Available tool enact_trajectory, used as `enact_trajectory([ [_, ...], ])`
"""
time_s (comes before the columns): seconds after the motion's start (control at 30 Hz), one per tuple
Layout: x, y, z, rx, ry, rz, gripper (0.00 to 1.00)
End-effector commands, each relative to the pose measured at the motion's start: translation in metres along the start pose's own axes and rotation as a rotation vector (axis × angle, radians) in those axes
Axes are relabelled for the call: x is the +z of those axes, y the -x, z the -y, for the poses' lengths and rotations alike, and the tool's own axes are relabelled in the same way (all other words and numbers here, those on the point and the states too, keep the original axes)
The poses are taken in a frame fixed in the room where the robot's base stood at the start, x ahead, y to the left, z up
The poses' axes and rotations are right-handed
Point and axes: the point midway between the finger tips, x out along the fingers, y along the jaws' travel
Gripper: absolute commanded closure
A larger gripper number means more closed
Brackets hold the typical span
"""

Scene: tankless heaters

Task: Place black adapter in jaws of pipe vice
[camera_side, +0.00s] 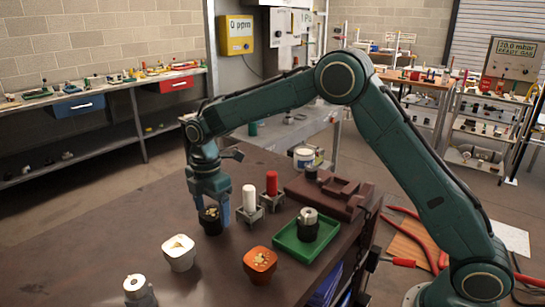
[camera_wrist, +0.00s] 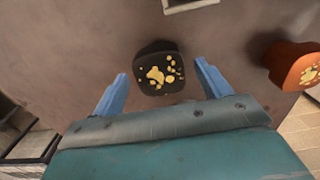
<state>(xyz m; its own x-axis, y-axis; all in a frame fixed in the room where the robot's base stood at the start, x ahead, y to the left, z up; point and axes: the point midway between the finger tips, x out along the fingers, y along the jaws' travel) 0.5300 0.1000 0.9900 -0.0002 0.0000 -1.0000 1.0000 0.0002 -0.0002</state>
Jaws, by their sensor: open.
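My gripper (camera_side: 211,208) points down with its blue fingers open. A black cup (camera_side: 211,224) with yellowish bits stands on the dark table between or just under the fingers. In the wrist view the black cup (camera_wrist: 150,88) lies between the fingertips, with gaps on both sides. I cannot tell for sure which black piece is the adapter. A black round piece with a pale metal top (camera_side: 307,231) sits in the green tray (camera_side: 283,246). A small dark cylinder (camera_side: 311,173) stands at the brown stepped block (camera_side: 340,204), which may be the vice.
A white cup (camera_side: 179,258) and an orange cup (camera_side: 260,267) stand near the front. White (camera_side: 249,197) and red (camera_side: 271,184) cylinders on metal stands are close right of my gripper. A white roll (camera_side: 134,284) is at the front left. The table's left side is clear.

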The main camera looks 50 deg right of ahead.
Motion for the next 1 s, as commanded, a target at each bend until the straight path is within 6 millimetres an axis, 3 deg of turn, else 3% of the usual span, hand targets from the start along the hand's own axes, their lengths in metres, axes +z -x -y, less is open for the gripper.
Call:
enact_trajectory([
  [0.23,0.000,-0.020,0.000,-0.001,0.000,0.000,0.24],
  [0.73,0.000,-0.021,0.000,0.000,0.000,0.000,0.24],
  [1.0,0.000,-0.021,0.000,0.000,0.000,0.000,0.75],
])
